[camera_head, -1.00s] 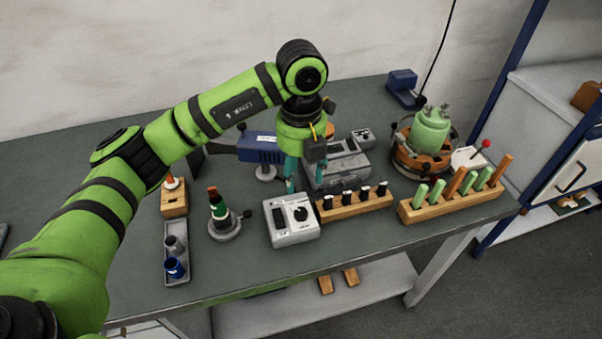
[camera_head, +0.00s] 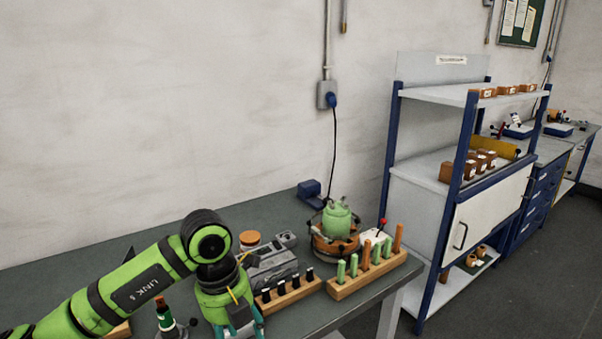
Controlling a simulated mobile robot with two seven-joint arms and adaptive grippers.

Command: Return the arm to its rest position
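My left arm, green with black joints, comes in from the lower left over the dark bench (camera_head: 75,255). Its gripper (camera_head: 240,332) points down at the bottom edge, with teal fingers partly cut off by the frame. Whether the fingers are apart or closed on anything does not show clearly. The gripper is left of the wooden rack with black-topped vials (camera_head: 290,296). My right gripper is not in view.
Right of the arm stand a grey instrument (camera_head: 272,268), a rack of green and orange tubes (camera_head: 368,270) and a green vessel in an orange-brown holder (camera_head: 336,222). A green bottle (camera_head: 164,316) stands left of the gripper. A blue-framed shelf (camera_head: 440,180) stands beyond the bench.

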